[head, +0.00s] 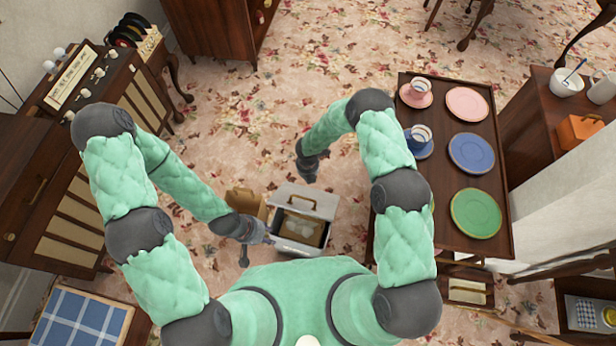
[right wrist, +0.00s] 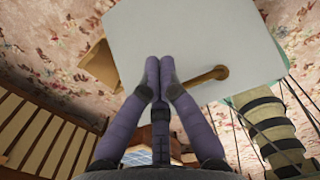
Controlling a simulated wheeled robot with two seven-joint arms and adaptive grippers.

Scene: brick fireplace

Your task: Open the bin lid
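The bin (head: 284,242) is a pale grey box on the carpet. My right gripper (head: 306,168) is beyond the bin. In the right wrist view, its fingers (right wrist: 160,68) meet at the tips in front of a white panel (right wrist: 210,35). A brown handle (right wrist: 210,77) shows beside and behind them.
A brown box (head: 241,198) stands left of the bin. A wooden trolley (head: 440,185) with plates and cups is on the right. A radio cabinet (head: 95,170) stands on the left. Patterned carpet (head: 275,110) is open beyond the bin.

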